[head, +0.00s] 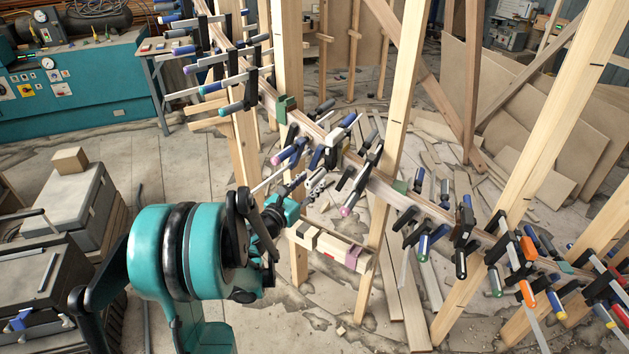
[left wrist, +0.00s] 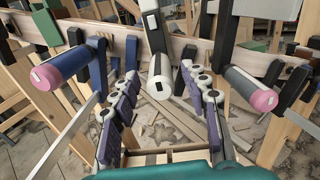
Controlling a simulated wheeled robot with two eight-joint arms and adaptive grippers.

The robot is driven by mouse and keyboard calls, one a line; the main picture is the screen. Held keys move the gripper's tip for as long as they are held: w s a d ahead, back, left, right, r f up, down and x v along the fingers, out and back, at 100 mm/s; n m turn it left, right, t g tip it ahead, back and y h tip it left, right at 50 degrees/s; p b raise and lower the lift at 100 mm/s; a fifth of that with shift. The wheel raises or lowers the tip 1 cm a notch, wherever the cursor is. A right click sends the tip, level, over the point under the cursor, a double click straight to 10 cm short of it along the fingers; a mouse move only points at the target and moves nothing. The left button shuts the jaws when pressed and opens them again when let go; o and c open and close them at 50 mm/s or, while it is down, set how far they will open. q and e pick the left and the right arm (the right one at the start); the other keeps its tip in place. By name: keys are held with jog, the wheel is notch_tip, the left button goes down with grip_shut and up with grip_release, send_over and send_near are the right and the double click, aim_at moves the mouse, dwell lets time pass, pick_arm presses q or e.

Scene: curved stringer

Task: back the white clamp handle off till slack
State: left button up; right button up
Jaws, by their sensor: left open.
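The white clamp handle (left wrist: 159,78), with a black band and a pale end cap, hangs nearly end-on in the middle of the left wrist view. In the head view a white handle (head: 334,137) shows among the crowded clamps on the curved stringer, partly overlapped by neighbours. My left gripper (left wrist: 160,72) is open, its two jointed fingers on either side of the white handle, with visible gaps to it. In the head view this gripper (head: 316,184) is just below the clamp cluster. My right gripper is not in view.
A blue handle with a pink end (left wrist: 70,70) is close on the left, and a grey one with a pink end (left wrist: 248,90) on the right. The stringer (head: 390,194) and upright wooden posts (head: 402,90) crowd the area.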

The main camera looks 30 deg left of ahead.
aim_at(317, 176)
pick_arm(q)
jog(key=shift+w, duration=1.35)
grip_shut()
